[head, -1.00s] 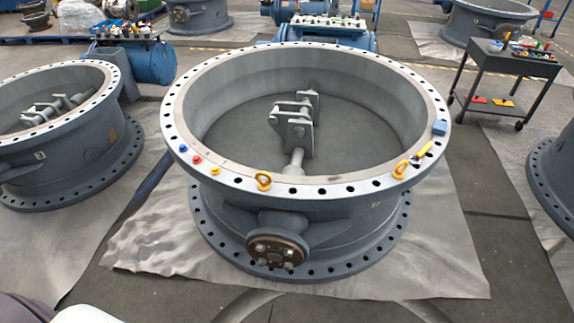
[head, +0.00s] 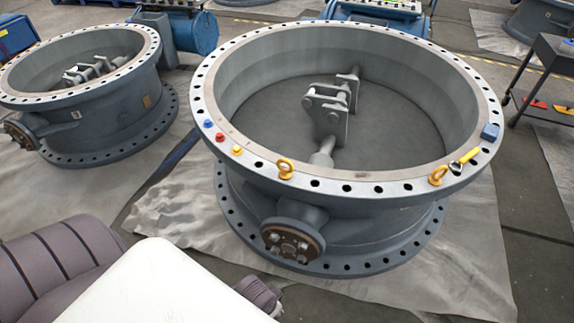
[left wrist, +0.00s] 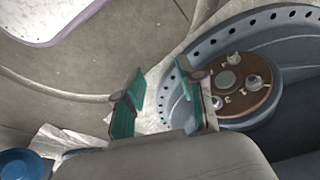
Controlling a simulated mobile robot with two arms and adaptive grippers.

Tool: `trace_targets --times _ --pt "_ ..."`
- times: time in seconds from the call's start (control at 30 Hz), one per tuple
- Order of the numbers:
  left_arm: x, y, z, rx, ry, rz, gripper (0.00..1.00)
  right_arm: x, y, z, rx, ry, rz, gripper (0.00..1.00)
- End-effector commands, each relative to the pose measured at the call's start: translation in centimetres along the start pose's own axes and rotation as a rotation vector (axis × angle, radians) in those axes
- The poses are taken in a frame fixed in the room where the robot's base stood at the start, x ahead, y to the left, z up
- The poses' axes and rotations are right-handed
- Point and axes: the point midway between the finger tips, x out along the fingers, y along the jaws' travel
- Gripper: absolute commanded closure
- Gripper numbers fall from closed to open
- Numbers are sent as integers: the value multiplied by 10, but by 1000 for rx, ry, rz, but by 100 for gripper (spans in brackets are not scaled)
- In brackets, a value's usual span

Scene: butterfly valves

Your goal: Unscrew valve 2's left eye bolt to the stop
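The large grey valve ring (head: 345,189) in the middle of the head view has two yellow eye bolts on its front rim. The left eye bolt (head: 286,175) stands upright, right of the coloured plugs. The right eye bolt (head: 437,181) stands further right. In the left wrist view my left gripper (left wrist: 160,98) is open and empty, its teal finger pads wide apart. It hangs in front of the valve's brown round side flange (left wrist: 242,88), away from the eye bolts, which are outside that view. My right gripper is not in view.
Blue, red and yellow plugs (head: 220,137) sit on the rim left of the eye bolt. Another valve (head: 100,108) stands at left. A dark cart (head: 545,90) is at right.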

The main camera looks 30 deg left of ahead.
Motion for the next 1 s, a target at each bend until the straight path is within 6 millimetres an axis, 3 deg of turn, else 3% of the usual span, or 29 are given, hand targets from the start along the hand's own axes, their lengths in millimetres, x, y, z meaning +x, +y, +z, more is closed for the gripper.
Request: trace_targets --times 0.33,0.67,0.87,1.0 --pt "-85 6 -77 211 54 50 61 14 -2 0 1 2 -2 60" --pt "-99 3 -142 586 21 101 61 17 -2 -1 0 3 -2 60" --pt "-99 -29 -197 849 -43 107 61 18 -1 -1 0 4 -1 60" --pt "-110 -82 -247 1022 -121 106 61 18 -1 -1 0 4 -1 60"
